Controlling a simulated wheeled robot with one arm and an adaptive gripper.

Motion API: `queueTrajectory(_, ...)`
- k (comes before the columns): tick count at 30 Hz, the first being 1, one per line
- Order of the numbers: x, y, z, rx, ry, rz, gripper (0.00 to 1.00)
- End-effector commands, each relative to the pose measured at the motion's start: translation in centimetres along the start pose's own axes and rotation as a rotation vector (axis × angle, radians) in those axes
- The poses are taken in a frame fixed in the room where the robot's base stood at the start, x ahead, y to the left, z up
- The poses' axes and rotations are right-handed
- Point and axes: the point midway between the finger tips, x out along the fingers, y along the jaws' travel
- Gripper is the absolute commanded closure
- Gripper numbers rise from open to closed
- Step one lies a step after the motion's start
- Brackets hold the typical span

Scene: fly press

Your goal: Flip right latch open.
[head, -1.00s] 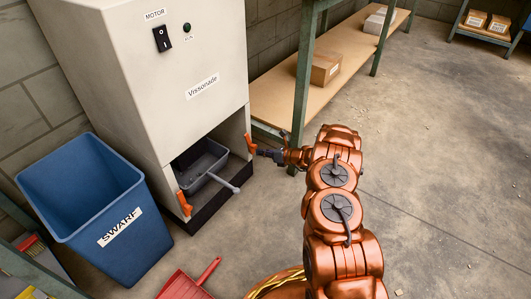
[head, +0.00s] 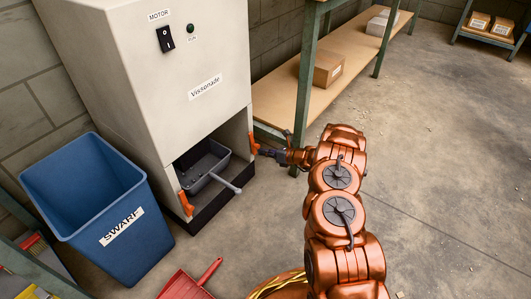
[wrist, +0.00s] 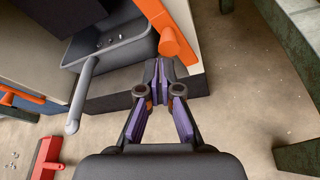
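The right latch (head: 253,143) is an orange lever on the right edge of the machine's lower opening. It also shows at the top of the wrist view (wrist: 168,32), slanting down to a thick orange end. My gripper (head: 265,150) is just right of this latch in the head view. In the wrist view my gripper (wrist: 160,72) has its purple-padded fingers close together with nothing seen between them. The fingertips are just below the latch's thick end; I cannot tell whether they touch it. The left latch (head: 185,204) is orange, on the opening's left edge.
A grey tray (head: 205,165) with a protruding handle (head: 227,184) sits in the opening, left of my gripper. A green-legged bench (head: 300,90) stands close on the right. A blue swarf bin (head: 120,245) and red dustpan (head: 188,287) are at left. The right floor is clear.

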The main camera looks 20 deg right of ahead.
Motion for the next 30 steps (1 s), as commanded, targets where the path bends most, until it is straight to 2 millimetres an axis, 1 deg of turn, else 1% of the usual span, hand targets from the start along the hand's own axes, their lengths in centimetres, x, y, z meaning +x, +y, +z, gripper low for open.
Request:
queueTrajectory(1,0.1,0.0,-0.9,0.003,0.003,0.001,1.00)
queueTrajectory(6,-0.5,-0.5,-3.7,0.010,0.007,-0.007,1.00)
queueTrajectory(7,-1.4,-0.4,-3.0,0.009,0.006,-0.009,1.00)
queueTrajectory(8,-2.0,-0.4,-2.8,0.010,0.005,-0.010,1.00)
queueTrajectory(18,-8.2,-0.7,-2.9,0.012,0.005,-0.013,1.00)
queueTrajectory(24,-10.2,-0.8,-3.1,0.010,0.008,-0.012,1.00)
queueTrajectory(30,-10.7,-0.8,-3.3,0.010,0.008,-0.011,1.00)
